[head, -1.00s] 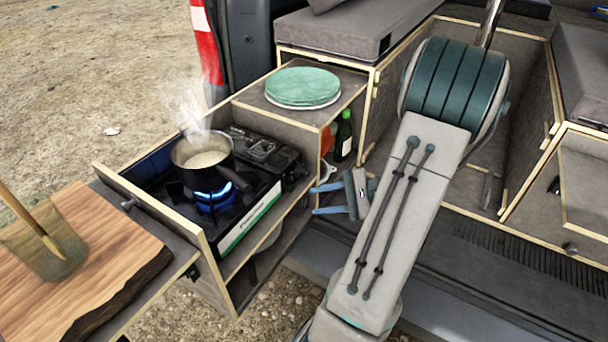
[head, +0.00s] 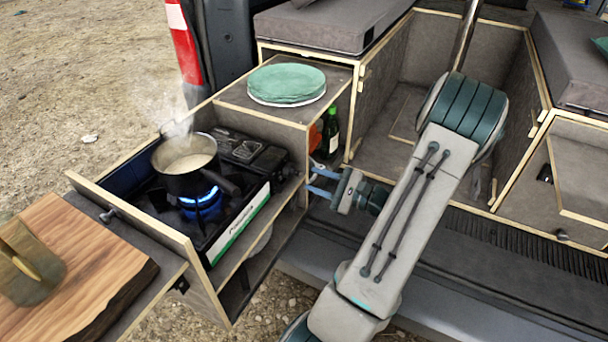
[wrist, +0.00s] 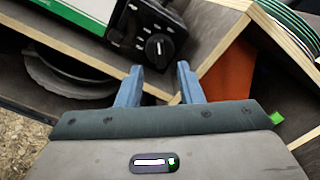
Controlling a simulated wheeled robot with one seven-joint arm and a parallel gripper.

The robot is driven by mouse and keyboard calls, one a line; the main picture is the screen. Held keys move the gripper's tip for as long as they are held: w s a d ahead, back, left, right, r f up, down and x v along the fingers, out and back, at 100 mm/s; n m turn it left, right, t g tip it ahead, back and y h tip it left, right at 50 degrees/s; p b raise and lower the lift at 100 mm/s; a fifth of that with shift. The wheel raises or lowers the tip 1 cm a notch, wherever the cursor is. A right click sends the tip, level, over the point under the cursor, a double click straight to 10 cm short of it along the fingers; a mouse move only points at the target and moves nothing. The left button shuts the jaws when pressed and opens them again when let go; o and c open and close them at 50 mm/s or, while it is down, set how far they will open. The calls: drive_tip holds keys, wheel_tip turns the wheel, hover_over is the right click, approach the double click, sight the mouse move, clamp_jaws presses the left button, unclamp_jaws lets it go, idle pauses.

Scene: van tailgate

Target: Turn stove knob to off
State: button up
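The camping stove (head: 240,222) sits in the pulled-out drawer, with a blue flame (head: 200,200) burning under a steaming pot (head: 186,165). In the wrist view, the black round stove knob (wrist: 158,46) shows on the end panel of the stove, with a white mark on it. My gripper (head: 316,180) is at the right end of the drawer. In the wrist view my gripper (wrist: 157,76) has its two blue fingers apart with nothing between them. The knob lies just beyond the fingertips, and they do not appear to touch it.
Green plates (head: 287,84) stand on the cabinet top behind the stove. A green bottle (head: 331,132) and an orange item (wrist: 228,80) are in the shelf nook beside my gripper. The drawer's wooden edge (wrist: 226,40) runs close to the fingers. A cutting board (head: 90,270) lies at front left.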

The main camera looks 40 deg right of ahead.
sight(297, 174)
drive_tip(key=shift+x, duration=2.15)
clamp_jaws()
drive_tip(key=shift+p, duration=0.4)
drive_tip(key=m+p, duration=0.2)
drive_tip(key=shift+r+m, duration=0.15)
drive_tip(key=shift+m, duration=0.25)
drive_tip(key=shift+m+p, duration=1.55)
drive_tip(key=shift+m, duration=0.55)
